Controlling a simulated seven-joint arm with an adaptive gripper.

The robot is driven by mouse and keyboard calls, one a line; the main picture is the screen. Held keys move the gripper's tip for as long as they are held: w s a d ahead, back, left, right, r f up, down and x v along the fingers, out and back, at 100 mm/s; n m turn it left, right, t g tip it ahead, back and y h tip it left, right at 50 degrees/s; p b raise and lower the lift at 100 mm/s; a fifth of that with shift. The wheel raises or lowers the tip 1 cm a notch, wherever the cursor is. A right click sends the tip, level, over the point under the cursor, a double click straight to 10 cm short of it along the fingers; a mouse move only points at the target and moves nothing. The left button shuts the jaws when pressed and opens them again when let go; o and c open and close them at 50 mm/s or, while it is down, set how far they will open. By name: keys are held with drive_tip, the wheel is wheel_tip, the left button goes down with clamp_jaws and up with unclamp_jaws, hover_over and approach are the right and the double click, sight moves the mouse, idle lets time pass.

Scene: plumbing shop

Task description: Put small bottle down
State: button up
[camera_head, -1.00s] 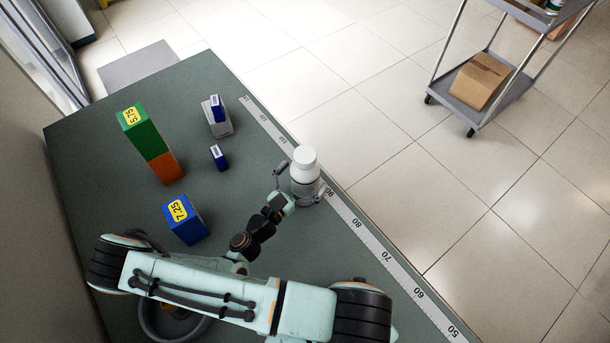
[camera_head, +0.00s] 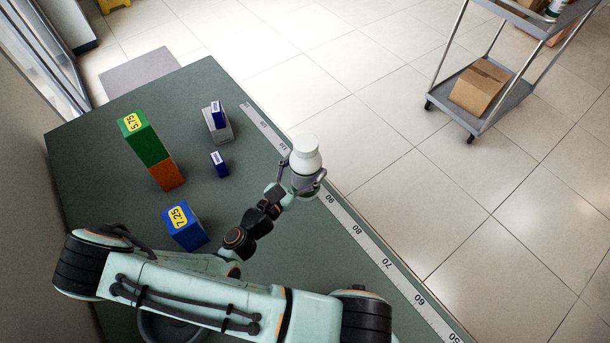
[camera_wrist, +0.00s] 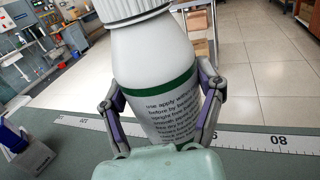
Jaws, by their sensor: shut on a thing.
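The small white bottle (camera_head: 305,158) with a white cap is upright at the right edge of the table (camera_head: 110,225), over the ruler strip. My gripper (camera_head: 306,186) is shut on the bottle, one finger on each side of its body. In the wrist view the bottle (camera_wrist: 160,75) fills the middle, with a green band and printed text, between the fingers of my gripper (camera_wrist: 160,110). I cannot tell whether the bottle's base touches the table, as the gripper hides it.
A green block (camera_head: 143,140) stands on an orange block (camera_head: 166,172). A blue 7.25 block (camera_head: 185,228), a small blue box (camera_head: 219,165) and a grey stand (camera_head: 217,128) are nearby. The ruler strip (camera_head: 372,247) runs along the right edge. A cart (camera_head: 462,112) stands beyond.

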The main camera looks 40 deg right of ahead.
sight(299, 158)
wheel_tip(299, 158, up, 5)
wheel_tip(299, 158, up, 8)
drive_tip(key=shift+f, duration=0.1)
drive_tip(key=w+a+f+n+t+y, duration=0.1)
drive_tip(key=w+a+n+t+y, duration=0.5)
drive_tip(key=a, duration=0.5)
drive_tip(key=w+a+n+t+y, duration=0.5)
drive_tip(key=w+a+t+y, duration=0.15)
drive_tip(key=a, duration=0.35)
drive_tip(key=a+n+y, duration=0.4)
drive_tip(key=a+y, duration=0.2)
drive_tip(key=a, duration=0.5)
drive_tip(key=w+a+f, duration=0.3)
drive_tip(key=w+f, duration=0.3)
drive_tip(key=f, duration=0.2)
drive_tip(key=w+a+f, duration=0.3)
drive_tip(key=w+f, duration=0.4)
drive_tip(key=f, duration=0.2)
drive_tip(key=shift+w, duration=0.2)
